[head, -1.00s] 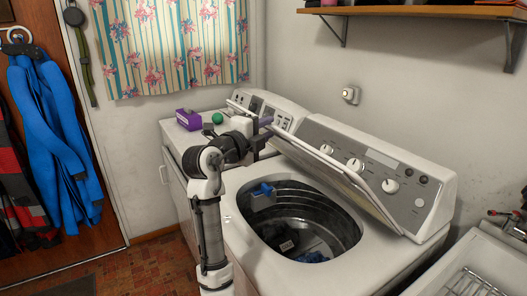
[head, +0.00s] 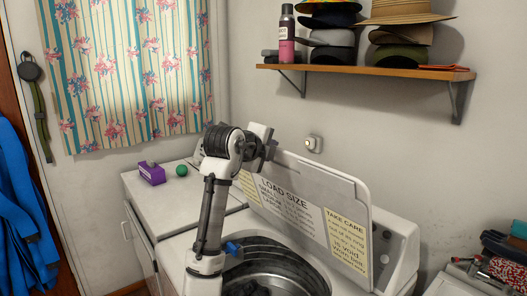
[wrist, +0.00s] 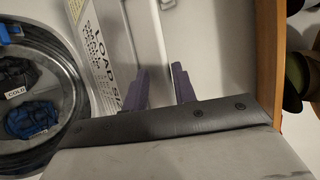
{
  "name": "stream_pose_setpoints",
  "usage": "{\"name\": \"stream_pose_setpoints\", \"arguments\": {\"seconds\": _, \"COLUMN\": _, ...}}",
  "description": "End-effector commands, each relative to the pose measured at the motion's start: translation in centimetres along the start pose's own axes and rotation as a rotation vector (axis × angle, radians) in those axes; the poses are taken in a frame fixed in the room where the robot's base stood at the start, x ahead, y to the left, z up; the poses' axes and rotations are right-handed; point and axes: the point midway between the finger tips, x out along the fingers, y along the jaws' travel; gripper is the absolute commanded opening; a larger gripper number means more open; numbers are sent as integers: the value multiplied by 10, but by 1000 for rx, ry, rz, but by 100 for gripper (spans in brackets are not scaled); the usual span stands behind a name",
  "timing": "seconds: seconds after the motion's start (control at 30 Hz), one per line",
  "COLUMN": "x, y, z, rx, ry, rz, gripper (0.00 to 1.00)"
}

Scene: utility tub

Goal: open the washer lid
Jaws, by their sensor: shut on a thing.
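The washer lid (head: 350,202) stands raised, close to upright, at the back of the washer (head: 172,258), with its labelled underside facing me. The open tub (head: 262,275) shows below it, partly behind my arm. My gripper (head: 268,150) is at the lid's upper left corner in the head view. In the wrist view, the two purple fingers of my gripper (wrist: 160,85) are on either side of the lid's edge and shut on it. The lid (wrist: 128,25) shows its "LOAD SIZE" label there. The exact contact is hidden in the head view.
A wooden shelf (head: 365,71) with hats and a spray can (head: 287,33) is above, on the wall. A second white appliance at the left holds a purple box (head: 152,173) and a green ball (head: 181,170). Dark and blue cloths (wrist: 33,118) lie in the tub.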

Motion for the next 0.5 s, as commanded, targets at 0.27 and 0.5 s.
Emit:
{"name": "stream_pose_setpoints", "arguments": {"seconds": 0.27, "x": 3, "y": 3, "z": -3, "rx": 0, "ry": 7, "rz": 7, "gripper": 0}}
{"name": "stream_pose_setpoints", "arguments": {"seconds": 0.5, "x": 2, "y": 2, "z": -2, "rx": 0, "ry": 5, "rz": 6, "gripper": 31}}
